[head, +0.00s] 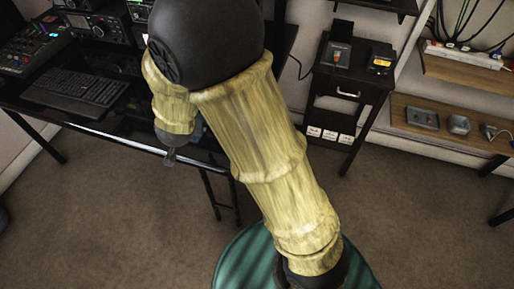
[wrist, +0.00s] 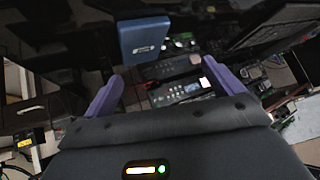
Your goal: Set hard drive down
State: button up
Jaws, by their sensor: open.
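A blue box-like thing with a pale label, which looks like the hard drive (wrist: 145,40), shows in the wrist view at the upper middle. It lies beyond my fingertips, nearer the left finger, and appears apart from both fingers. What it rests on is too dark to tell. My gripper (wrist: 162,71) is open, its two purple fingers spread wide with nothing held between them. In the head view my own arm covers the middle, and I cannot make out the hard drive or my fingers there.
A black desk (head: 110,122) at the left of the head view carries a keyboard (head: 75,92), a mixer (head: 28,48) and radio units (head: 92,28). A dark cabinet (head: 347,92) with small devices on top and wooden wall shelves (head: 450,128) stand right. Carpet is open between.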

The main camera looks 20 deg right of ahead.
jog(key=s+d+r+n+g, duration=0.1)
jog(key=s+d+n+g, duration=0.2)
jog(key=s+d, duration=1.3)
jog(key=g, duration=0.3)
jog(key=shift+s+r+n, duration=0.25)
jog(key=shift+s+n, duration=0.05)
jog(key=shift+n, duration=0.1)
